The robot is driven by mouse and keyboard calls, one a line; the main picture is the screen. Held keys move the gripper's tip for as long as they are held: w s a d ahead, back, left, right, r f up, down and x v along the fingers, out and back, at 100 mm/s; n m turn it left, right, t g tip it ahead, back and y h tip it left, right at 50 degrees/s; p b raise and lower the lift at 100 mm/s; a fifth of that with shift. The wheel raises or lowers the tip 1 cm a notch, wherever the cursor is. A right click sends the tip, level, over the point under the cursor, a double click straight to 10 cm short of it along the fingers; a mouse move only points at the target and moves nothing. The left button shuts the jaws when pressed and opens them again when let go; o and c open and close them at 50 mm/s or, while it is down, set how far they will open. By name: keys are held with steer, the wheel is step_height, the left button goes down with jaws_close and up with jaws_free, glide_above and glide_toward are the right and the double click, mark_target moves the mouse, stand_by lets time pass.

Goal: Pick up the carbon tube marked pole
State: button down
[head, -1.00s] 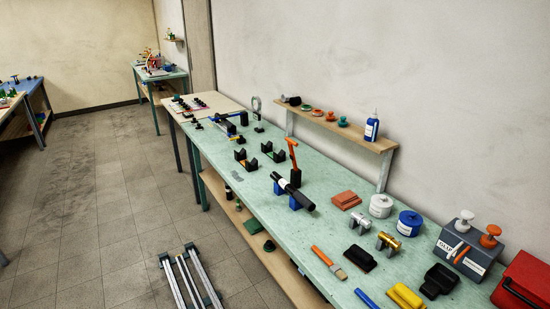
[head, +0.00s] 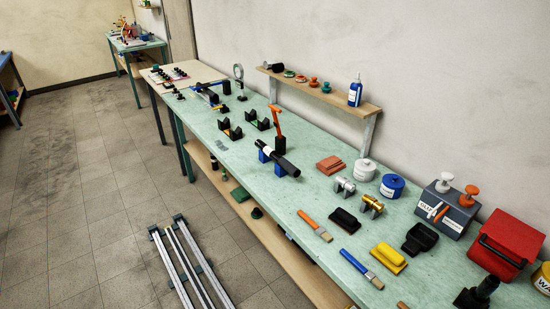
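A black tube (head: 279,159) with a small white label lies across blue supports (head: 264,155) on the green bench top. The label is too small to read, so I cannot tell whether it says pole. The tube's near end points to the lower right. An orange-handled tool (head: 277,121) stands in a black holder just behind the tube. My gripper is not in view.
The long green bench (head: 318,195) holds black cradles (head: 230,129), white (head: 364,171) and blue (head: 392,186) tins, brushes and a red box (head: 506,247). A wall shelf (head: 345,99) runs above. Metal rails (head: 186,263) lie on the floor, with open floor to the left.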

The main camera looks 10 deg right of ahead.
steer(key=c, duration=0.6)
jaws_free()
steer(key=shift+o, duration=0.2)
